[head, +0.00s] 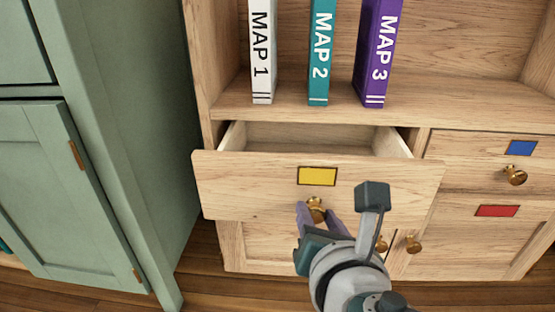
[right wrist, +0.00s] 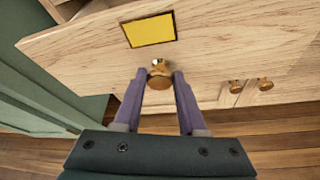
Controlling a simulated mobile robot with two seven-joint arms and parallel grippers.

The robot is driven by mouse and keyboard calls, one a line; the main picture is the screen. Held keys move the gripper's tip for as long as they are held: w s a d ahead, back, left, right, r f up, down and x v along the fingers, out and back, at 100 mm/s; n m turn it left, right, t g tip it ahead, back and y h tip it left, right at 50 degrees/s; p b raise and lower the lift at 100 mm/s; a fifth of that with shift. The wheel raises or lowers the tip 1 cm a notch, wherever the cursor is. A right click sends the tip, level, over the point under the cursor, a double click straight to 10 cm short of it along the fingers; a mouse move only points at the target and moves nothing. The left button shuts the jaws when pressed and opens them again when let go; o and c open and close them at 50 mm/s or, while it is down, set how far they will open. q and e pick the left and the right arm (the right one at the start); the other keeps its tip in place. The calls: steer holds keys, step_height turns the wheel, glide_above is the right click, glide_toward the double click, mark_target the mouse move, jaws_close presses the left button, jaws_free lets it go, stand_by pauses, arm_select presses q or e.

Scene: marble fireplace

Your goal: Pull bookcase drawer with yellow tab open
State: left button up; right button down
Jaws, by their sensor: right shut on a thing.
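The wooden drawer (head: 240,182) with the yellow tab (head: 317,176) stands pulled out from the bookcase, and its empty-looking inside shows behind the front. Its brass knob (head: 315,209) sits below the tab. My right gripper (head: 318,212) is at the knob, with its two purple fingers on either side of it. In the right wrist view the fingertips are shut on the knob (right wrist: 160,72), under the yellow tab (right wrist: 149,30). My left gripper is not in view.
Books labelled MAP 1 (head: 262,50), MAP 2 (head: 321,50) and MAP 3 (head: 379,50) stand on the shelf above. A closed drawer with a blue tab (head: 521,148) and a red-tabbed panel (head: 496,211) are at right. A green cabinet (head: 120,130) stands close at left.

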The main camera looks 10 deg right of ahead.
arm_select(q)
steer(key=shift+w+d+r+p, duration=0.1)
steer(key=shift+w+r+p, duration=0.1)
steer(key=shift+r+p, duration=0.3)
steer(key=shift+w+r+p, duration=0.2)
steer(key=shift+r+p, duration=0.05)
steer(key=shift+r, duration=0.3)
arm_select(e)
steer(key=s+a, duration=0.1)
steer(key=s, duration=0.5)
steer(key=shift+s+a, duration=0.15)
steer(key=shift+a, duration=0.25)
steer(key=shift+c, duration=2.4)
jaws_free()
